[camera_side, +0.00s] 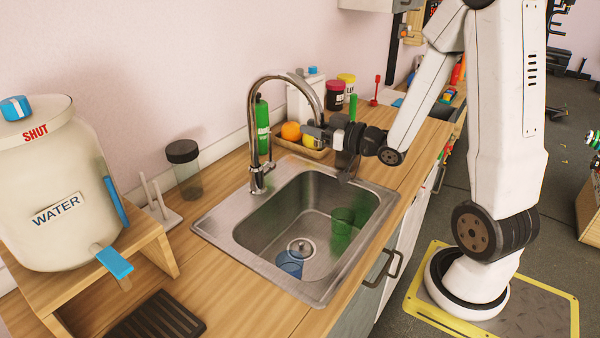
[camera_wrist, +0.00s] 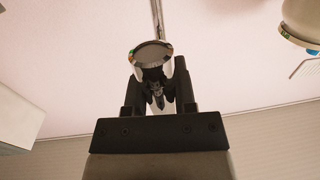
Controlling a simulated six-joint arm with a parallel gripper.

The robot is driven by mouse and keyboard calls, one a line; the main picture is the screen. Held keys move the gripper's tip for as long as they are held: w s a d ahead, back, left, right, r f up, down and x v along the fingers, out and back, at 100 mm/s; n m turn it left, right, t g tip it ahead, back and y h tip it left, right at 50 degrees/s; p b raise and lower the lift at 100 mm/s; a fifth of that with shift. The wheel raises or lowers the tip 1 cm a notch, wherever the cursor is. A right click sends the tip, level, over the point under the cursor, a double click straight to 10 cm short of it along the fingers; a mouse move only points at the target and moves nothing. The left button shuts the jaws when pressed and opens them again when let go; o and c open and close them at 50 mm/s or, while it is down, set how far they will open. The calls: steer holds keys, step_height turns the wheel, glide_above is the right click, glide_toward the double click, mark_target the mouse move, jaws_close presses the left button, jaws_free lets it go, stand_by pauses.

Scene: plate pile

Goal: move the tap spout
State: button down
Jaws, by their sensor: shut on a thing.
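The tap spout (camera_side: 286,80) is a tall curved chrome pipe that rises from the tap base at the back edge of the sink and arches over to the right. My gripper (camera_side: 318,128) is at the spout's hanging end, over the far part of the sink, and is shut on it. In the wrist view the shiny rounded metal of the spout (camera_wrist: 150,54) sits between the two dark fingers of my gripper (camera_wrist: 158,90). The exact contact of the fingers is partly hidden in the side view.
Behind the tap stand a green bottle (camera_side: 262,125) and a tray (camera_side: 312,152) with fruit. A water tank (camera_side: 60,180) and a dark-lidded jar (camera_side: 185,168) stand at left.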

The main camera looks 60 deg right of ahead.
steer(key=shift+c, duration=2.2)
jaws_free()
steer(key=shift+d, duration=0.1)
steer(key=shift+w+d+n+g+y, duration=0.3)
steer(key=shift+w+d+n+y, duration=0.65)
steer(key=shift+w+d, duration=1.85)
steer(key=shift+w+d+n+g+y, duration=0.45)
steer(key=shift+w+d+y, duration=0.85)
steer(key=shift+d, duration=2.85)
steer(key=v, duration=0.8)
step_height(320, 180, up, 25)
steer(key=shift+w+a, duration=0.1)
steer(key=shift+w, duration=0.05)
